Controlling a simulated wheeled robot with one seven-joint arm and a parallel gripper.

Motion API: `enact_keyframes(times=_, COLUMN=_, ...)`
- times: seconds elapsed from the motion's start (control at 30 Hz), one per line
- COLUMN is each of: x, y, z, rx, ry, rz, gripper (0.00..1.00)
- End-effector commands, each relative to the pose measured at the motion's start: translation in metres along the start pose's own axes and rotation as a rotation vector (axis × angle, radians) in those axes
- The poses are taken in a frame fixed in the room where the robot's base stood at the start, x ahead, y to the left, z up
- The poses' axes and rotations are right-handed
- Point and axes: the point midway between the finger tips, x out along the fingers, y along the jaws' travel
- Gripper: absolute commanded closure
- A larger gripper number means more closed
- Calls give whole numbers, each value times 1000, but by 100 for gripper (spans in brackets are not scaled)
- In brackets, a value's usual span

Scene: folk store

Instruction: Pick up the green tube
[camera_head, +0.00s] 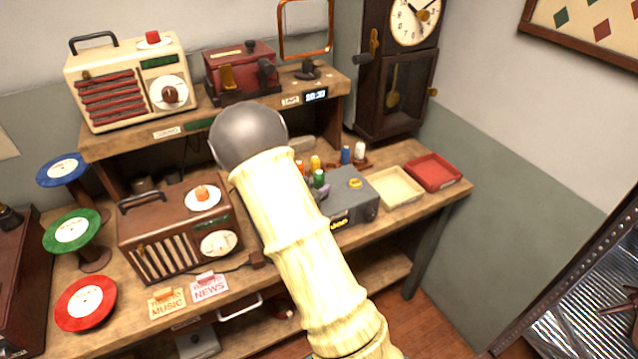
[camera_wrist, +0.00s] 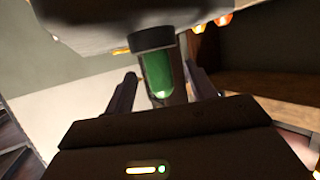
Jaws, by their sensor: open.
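The green tube (camera_head: 319,178) stands on the back left of a grey box (camera_head: 352,205) on the bench, partly hidden by my arm. In the wrist view the green tube (camera_wrist: 158,76) shows large, with a dark collar at its end by a grey surface. My gripper (camera_wrist: 161,80) is open, with one finger on each side of the tube. Small gaps show between the fingers and the tube, so it is not clamped. In the head view my gripper is hidden behind my arm.
Orange (camera_head: 299,167) and yellow (camera_head: 315,162) tubes stand close by the green one. Blue (camera_head: 345,155) and white (camera_head: 360,149) ones stand behind. Cream (camera_head: 396,203) and red (camera_head: 433,187) trays are at right. A brown radio (camera_head: 150,235) stands left of my arm.

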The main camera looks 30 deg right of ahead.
Motion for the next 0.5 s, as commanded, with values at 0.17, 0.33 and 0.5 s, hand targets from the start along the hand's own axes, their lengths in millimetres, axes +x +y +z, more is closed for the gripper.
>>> enact_keyframes(times=0.17, x=5, y=1, z=-2, rx=0, ry=0, rz=1, gripper=44)
enact_keyframes(times=0.33, x=28, y=3, z=-8, rx=0, ry=-1, rz=4, gripper=44)
enact_keyframes(times=0.5, x=49, y=2, z=-6, rx=0, ry=0, rz=2, gripper=44)
